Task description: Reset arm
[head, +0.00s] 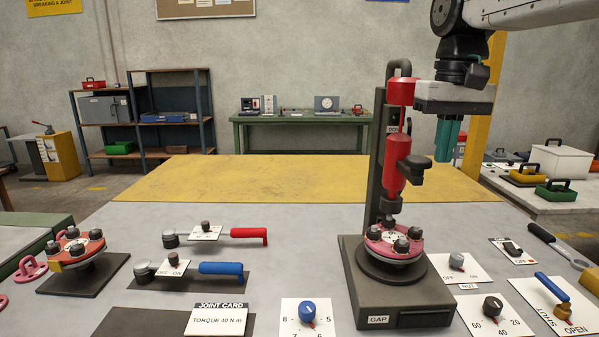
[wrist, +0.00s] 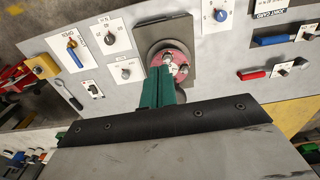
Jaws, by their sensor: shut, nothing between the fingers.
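My gripper (head: 447,140) hangs fingers-down in the head view, right of the red driver column. Its green fingers are shut with nothing between them, and they also show in the wrist view (wrist: 160,88). In the head view, the pink flanged spool (head: 385,236) with dark bolt heads sits on the grey stand marked GAP (head: 375,305), below and left of my gripper. The red driver (head: 394,165) hangs above the spool on a dark post. In the wrist view, the spool (wrist: 178,58) lies beyond my fingertips, partly hidden by them.
A second bolted flange (head: 77,244) is at the left on a dark plate. Red-handled (head: 248,233) and blue-handled (head: 221,268) wrenches lie mid-table. Knobs and a blue OPEN/SHUT lever (head: 553,288) are at the right front. The yellow area (head: 240,178) behind is clear.

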